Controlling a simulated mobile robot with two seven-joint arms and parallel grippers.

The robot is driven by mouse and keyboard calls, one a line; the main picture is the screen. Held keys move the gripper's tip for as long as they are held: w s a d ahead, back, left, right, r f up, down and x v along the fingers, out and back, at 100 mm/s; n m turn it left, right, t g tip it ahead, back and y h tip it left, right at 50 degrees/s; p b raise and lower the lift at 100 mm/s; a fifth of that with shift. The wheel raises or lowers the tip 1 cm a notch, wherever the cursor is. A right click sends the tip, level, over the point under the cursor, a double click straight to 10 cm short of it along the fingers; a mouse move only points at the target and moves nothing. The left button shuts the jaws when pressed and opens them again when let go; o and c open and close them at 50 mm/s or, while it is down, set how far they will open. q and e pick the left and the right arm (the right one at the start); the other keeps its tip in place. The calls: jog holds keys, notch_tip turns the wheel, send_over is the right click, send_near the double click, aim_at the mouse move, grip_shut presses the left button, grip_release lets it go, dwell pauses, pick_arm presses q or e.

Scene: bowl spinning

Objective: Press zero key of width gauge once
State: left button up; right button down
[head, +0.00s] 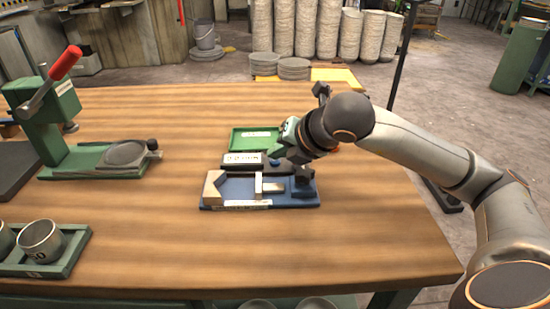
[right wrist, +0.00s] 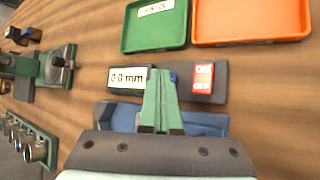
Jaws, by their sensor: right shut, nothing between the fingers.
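The width gauge has a blue base (head: 220,200) with light blocks on it, in the middle of the table in the head view. Its dark unit carries a white display (head: 243,158), which reads 0.0 mm in the right wrist view (right wrist: 127,78). A small blue key (right wrist: 174,79) shows beside the display, partly hidden by my fingers; I cannot read a label on it. My right gripper (right wrist: 162,73) is shut and empty, its green fingertips over the dark unit by the blue key. Whether they touch is unclear. My left gripper is out of view.
A red-and-white labelled part (right wrist: 202,78) sits on the dark unit right of my fingers. A green tray (head: 250,138) and an orange tray (right wrist: 250,22) lie behind it. A green lever press (head: 45,115) and a cup tray (head: 70,255) stand left.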

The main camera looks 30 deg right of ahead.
jog(key=shift+r+p, duration=0.4)
jog(key=shift+r, duration=0.4)
jog(key=shift+r+p, duration=1.7)
jog(key=shift+r, duration=0.85)
